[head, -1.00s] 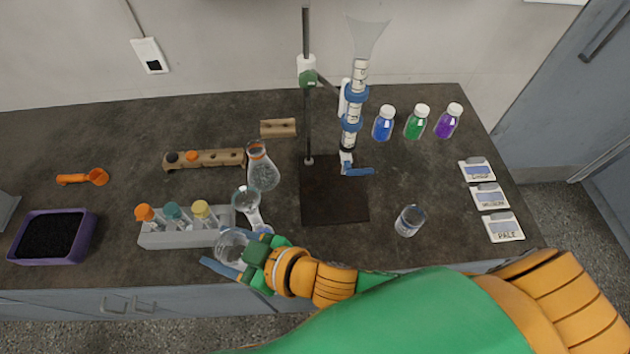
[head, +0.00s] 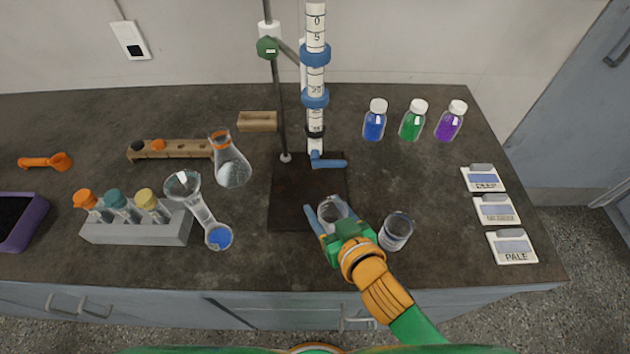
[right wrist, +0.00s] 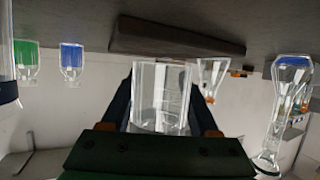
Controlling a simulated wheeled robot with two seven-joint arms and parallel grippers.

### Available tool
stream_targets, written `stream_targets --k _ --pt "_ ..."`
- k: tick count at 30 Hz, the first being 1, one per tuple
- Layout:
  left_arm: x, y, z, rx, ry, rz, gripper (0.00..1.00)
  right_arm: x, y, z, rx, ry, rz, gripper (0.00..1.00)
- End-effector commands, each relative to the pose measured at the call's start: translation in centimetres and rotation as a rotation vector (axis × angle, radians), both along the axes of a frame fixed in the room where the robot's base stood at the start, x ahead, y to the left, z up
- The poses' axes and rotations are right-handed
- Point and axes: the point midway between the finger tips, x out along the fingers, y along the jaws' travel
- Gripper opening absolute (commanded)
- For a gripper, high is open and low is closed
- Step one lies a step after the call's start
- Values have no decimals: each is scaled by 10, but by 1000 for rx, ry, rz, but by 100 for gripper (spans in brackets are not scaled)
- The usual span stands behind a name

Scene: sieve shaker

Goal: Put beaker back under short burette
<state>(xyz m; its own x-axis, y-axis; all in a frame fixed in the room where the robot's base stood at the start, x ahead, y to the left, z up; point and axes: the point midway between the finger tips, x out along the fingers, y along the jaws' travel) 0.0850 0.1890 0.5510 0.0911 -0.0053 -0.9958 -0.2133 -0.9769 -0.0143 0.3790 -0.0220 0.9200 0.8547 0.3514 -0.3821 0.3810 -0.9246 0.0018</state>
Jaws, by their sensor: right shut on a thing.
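A clear glass beaker (head: 332,211) is held upright between the fingers of my right gripper (head: 329,217), at the front of the dark stand base (head: 300,190). The beaker also shows between the fingers in the right wrist view (right wrist: 160,95). I cannot tell if it touches the surface. The burette (head: 315,75), with blue bands and a blue tap (head: 328,161), hangs on the stand behind the beaker; its top is out of frame. The beaker is in front of the tap, slightly right of it. My left gripper is not in view.
A second glass beaker (head: 396,232) stands close right of my right gripper. Blue, green and purple bottles (head: 411,122) stand back right. Labelled cards (head: 496,210) lie right.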

Motion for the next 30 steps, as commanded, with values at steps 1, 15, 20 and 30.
stream_targets --k 1,15,20,30 --pt "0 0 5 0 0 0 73 15 6 3 0 -4 -1 4" --pt "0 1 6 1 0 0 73 78 33 -14 -2 5 1 4" --pt "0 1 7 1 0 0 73 78 33 -16 0 1 2 4" --pt "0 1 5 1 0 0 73 77 33 -19 0 2 2 91"
